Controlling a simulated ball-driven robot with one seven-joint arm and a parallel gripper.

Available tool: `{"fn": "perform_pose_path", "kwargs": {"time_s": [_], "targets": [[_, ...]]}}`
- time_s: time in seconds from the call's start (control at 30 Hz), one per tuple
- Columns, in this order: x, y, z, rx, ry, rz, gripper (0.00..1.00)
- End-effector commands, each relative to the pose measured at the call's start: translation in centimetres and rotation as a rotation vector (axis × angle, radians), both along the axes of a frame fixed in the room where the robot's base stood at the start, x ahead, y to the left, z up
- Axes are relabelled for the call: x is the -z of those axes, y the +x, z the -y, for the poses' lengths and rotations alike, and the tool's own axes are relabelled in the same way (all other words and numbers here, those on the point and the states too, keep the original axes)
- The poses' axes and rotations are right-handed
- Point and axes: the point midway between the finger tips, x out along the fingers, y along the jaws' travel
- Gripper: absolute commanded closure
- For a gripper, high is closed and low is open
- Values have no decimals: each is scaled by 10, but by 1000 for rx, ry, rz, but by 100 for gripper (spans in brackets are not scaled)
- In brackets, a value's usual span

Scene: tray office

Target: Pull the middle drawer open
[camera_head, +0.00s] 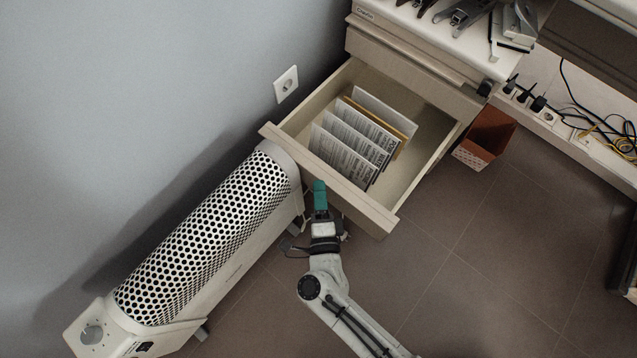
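A pale drawer (390,222) of the cabinet (403,62) stands far out, with several upright paper folders inside. A closed drawer front shows above it, just under the cabinet top. Anything lower on the cabinet is hidden behind the open drawer. My gripper (319,186) has teal fingers and is at the outer face of the open drawer's front panel, left of its middle. I cannot tell whether it touches the panel or a handle. The fingers look close together, but their tips are too small to judge.
A white perforated heater (205,240) stands along the wall, close left of my gripper and the drawer. A wall socket (286,84) is above it. An orange bin (484,138) is right of the drawer, near cables (600,130). Bare floor (490,270) lies at the lower right.

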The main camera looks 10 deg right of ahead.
Motion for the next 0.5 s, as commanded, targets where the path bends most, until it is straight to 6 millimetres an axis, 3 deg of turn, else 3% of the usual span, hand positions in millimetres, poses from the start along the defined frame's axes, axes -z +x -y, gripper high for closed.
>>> {"fn": "perform_pose_path", "kwargs": {"time_s": [0.3,0.5], "targets": [[-1,-61,-11,-4,-1,-3,66],[0,-80,-13,-2,0,-1,66]]}}
